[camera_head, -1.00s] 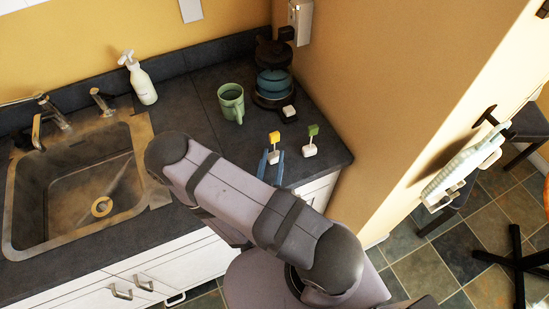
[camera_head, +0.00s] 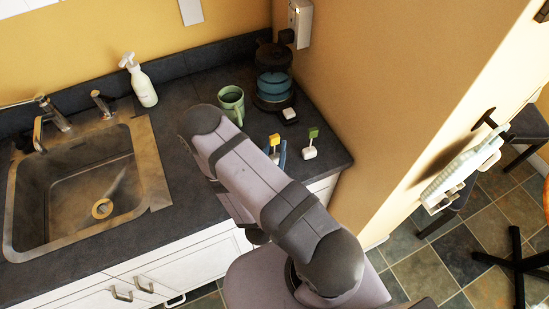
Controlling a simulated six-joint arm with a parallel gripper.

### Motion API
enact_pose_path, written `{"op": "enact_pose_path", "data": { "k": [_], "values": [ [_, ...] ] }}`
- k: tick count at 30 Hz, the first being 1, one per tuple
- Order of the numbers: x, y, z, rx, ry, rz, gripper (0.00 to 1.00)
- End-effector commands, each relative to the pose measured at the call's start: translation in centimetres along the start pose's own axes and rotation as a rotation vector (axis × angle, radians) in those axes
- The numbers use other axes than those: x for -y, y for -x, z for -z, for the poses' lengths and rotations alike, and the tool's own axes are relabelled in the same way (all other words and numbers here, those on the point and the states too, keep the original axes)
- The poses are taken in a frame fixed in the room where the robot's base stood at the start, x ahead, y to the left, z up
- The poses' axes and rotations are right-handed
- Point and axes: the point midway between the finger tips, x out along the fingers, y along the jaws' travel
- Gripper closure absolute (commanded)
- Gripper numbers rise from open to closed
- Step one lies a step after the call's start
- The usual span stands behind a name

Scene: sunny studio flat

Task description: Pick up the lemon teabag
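The lemon teabag, with a yellow tag (camera_head: 274,140) above a small white bag, is on the dark counter right of my forearm. My gripper (camera_head: 277,154) is at the teabag, mostly hidden behind my arm. A blue finger shows close against the bag's right side. The other finger is not clear, so I cannot tell whether the gripper is closed on the bag. A similar teabag with a green tag (camera_head: 313,132) stands just to the right, apart from the gripper.
A green mug (camera_head: 231,102) stands behind my arm. A coffee maker (camera_head: 273,80) is at the back corner, with a small white block (camera_head: 289,114) before it. A soap bottle (camera_head: 142,85) and sink (camera_head: 75,190) are left. The wall bounds the right.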

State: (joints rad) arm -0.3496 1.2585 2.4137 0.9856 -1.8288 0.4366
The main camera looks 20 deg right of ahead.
Motion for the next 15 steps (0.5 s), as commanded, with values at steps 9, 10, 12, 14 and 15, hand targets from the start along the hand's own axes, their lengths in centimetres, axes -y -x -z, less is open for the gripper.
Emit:
{"op": "enact_pose_path", "data": {
  "k": [9, 10, 12, 14, 15],
  "values": [
    [0.0, -2.6, 0.1, -0.001, -0.001, -0.001, 0.74],
    [0.0, -2.6, 0.1, -0.001, -0.001, -0.001, 0.74],
    [0.0, -2.7, 0.1, -0.001, 0.000, 0.000, 0.74],
    [0.0, -2.7, 0.0, -0.001, 0.000, 0.001, 0.74],
    [0.0, -2.7, 0.0, -0.001, 0.000, 0.001, 0.74]
  ]
}}
